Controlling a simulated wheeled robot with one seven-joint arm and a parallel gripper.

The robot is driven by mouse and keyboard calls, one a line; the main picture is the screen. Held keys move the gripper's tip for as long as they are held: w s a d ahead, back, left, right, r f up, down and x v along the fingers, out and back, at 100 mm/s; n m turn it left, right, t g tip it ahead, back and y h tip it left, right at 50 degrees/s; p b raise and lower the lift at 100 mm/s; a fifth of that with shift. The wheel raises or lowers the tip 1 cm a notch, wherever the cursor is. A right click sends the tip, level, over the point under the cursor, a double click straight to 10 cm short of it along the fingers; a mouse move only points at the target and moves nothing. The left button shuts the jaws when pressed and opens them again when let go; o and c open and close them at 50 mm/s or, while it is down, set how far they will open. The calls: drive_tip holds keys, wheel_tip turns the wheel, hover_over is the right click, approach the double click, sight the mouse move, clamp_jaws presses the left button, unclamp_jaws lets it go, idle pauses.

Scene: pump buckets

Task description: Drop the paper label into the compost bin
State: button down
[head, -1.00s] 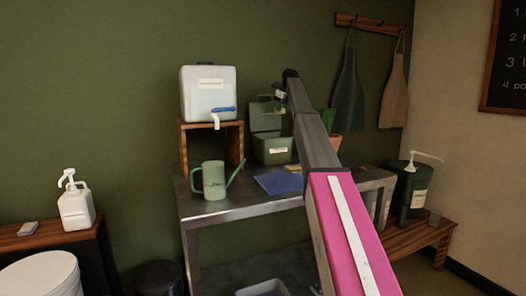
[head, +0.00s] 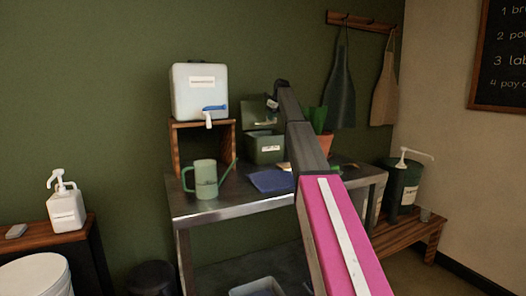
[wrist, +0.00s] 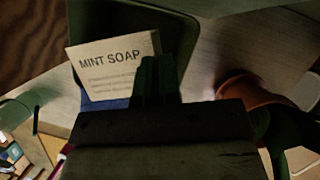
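The paper label (wrist: 108,65) is a cream card printed "MINT SOAP" in the wrist view. My gripper (wrist: 158,80) is shut on its right side, and the label sticks out to the left of the fingers. The compost bin appears to be the green box with its lid raised (head: 265,150), on the metal table at the back. In the head view my gripper (head: 271,104) is small and dark, above the box and in front of its lid. In the wrist view a dark green rounded edge, apparently the box (wrist: 185,35), lies behind the label. Their exact gap is unclear.
A blue cloth (head: 270,181) lies in front of the box. A terracotta pot (head: 322,146) stands close on the right. A green watering can (head: 205,181) and a white dispenser (head: 200,92) on a wooden stand (head: 175,150) are on the left.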

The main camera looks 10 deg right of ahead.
drive_tip(key=c, duration=1.2)
unclamp_jaws()
drive_tip(key=shift+c, duration=0.2)
drive_tip(key=shift+r, duration=0.1)
drive_tip(key=v, duration=1)
drive_tip(key=shift+r, duration=0.3)
drive_tip(key=shift+s+d, duration=0.15)
